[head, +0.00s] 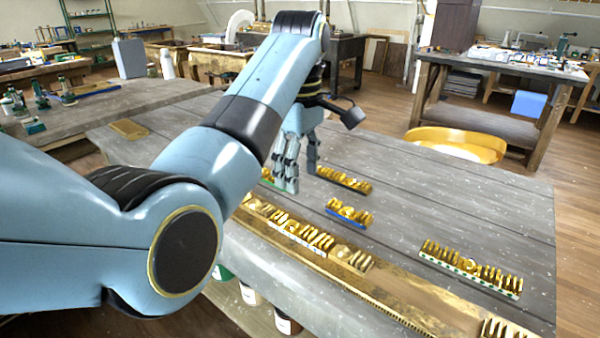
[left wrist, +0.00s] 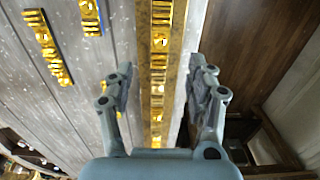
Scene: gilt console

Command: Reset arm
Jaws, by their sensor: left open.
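My left gripper (head: 300,165) hangs over the grey wooden table (head: 410,190), fingers pointing down. In the left wrist view my left gripper (left wrist: 165,82) is open, with nothing between its fingers. Below it in that view runs a long gilt rail (left wrist: 152,95) carrying gold ornaments; the rail also lies along the table's near edge in the head view (head: 400,298). A gold ornament on a blue base (head: 349,213) and one on a dark base (head: 343,180) lie near the gripper. A green-edged ornament (head: 470,270) lies at the right. My right gripper is not in view.
A yellow round chair back (head: 455,142) stands at the table's far edge. A flat gold piece (head: 129,128) lies at the table's far left. Jars (head: 285,322) stand below the near edge. Bare tabletop lies between the green-edged ornament and the chair.

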